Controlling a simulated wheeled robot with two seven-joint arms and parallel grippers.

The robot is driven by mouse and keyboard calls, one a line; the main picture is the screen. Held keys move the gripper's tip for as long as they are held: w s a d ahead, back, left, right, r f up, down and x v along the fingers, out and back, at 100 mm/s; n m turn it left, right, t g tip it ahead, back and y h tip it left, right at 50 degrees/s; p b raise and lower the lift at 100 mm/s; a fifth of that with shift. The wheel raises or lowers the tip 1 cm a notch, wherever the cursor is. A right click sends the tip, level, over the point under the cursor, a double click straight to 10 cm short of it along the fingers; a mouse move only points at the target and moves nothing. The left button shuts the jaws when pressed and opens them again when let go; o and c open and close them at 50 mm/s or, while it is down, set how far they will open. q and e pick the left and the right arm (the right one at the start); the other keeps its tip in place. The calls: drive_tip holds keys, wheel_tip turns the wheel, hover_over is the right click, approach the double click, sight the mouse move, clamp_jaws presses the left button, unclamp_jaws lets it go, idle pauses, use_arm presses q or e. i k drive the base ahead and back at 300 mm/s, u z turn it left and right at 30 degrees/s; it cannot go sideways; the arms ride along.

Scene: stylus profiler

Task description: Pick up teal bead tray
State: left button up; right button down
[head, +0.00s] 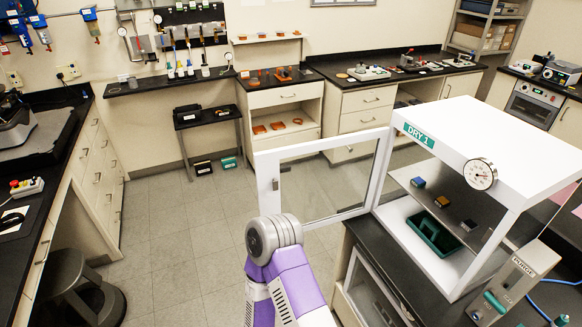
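The teal bead tray (444,241) is a dark green, open rectangular tray. It sits on the lower level inside the white dry cabinet (490,128) labelled DRY 1, at the right of the head view. The cabinet door (318,212) is swung open to the left. A purple and white arm of mine rises from the bottom centre, in front of the door. Neither of my grippers is in view.
Several small blocks, including a blue one (417,182), rest on the cabinet's shelf above the tray. A purge meter (508,285) stands at the cabinet's front right. A stool (85,288) is at lower left. The grey floor (170,255) left of the arm is clear.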

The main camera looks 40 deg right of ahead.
sight(444, 244)
drive_tip(key=i, duration=3.1)
drive_tip(key=z, duration=4.25)
drive_tip(key=i, duration=1)
drive_tip(key=u, duration=0.05)
